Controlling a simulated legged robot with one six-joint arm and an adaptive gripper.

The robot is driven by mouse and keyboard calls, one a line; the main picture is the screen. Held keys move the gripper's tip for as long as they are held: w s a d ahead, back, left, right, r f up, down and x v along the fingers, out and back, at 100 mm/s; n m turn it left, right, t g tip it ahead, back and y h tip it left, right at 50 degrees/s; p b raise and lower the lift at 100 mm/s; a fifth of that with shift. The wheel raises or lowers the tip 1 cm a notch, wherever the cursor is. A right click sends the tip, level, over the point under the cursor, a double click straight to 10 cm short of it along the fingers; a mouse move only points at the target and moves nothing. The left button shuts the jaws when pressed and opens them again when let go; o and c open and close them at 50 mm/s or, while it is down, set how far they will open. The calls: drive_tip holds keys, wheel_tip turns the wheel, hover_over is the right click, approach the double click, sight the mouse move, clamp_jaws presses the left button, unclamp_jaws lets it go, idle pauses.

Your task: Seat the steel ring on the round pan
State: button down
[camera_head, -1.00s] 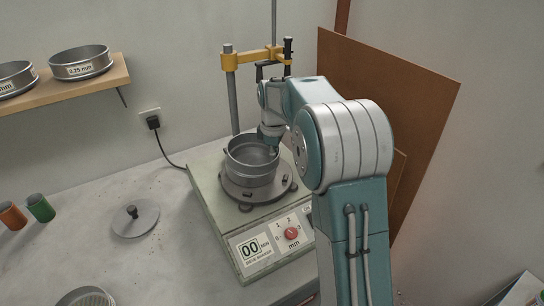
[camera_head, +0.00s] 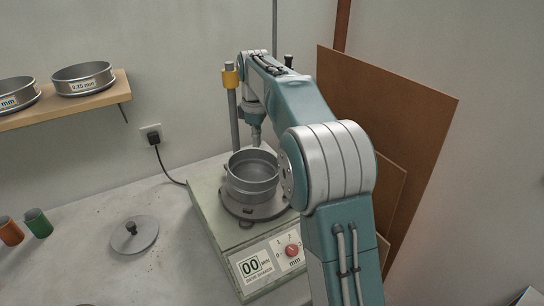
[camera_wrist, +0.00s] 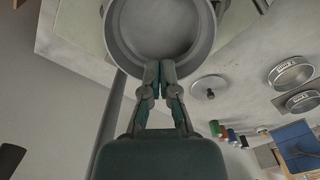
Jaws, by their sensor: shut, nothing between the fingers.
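A round grey steel vessel (camera_head: 251,180) stands on the shaker's round plate. A seam runs around its side, with a wider upper band like a ring over a narrower lower part like the pan. It looks level, but I cannot tell how closely the two parts fit. My gripper (camera_head: 256,138) is shut and empty, pointing down above the vessel's back rim. In the wrist view, the closed fingertips (camera_wrist: 160,66) overlap the edge of the round opening, and the vessel's inside looks empty.
The shaker (camera_head: 215,222) has an upright post (camera_head: 233,120) behind it with a yellow clamp. A lid (camera_head: 134,234) lies on the bench to its left, near orange and green cylinders (camera_head: 37,222). Sieves (camera_head: 83,78) sit on a wall shelf. Brown boards lean at the right.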

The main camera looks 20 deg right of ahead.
sight(272, 171)
wheel_tip(272, 171, down, 10)
drive_tip(key=shift+d+r, duration=0.1)
drive_tip(key=shift+r, duration=0.15)
drive_tip(key=shift+s+d+f, duration=0.1)
drive_tip(key=shift+s+d, duration=0.9)
drive_tip(key=shift+d, duration=0.25)
drive_tip(key=shift+s+d, duration=0.2)
drive_tip(key=shift+d, duration=0.15)
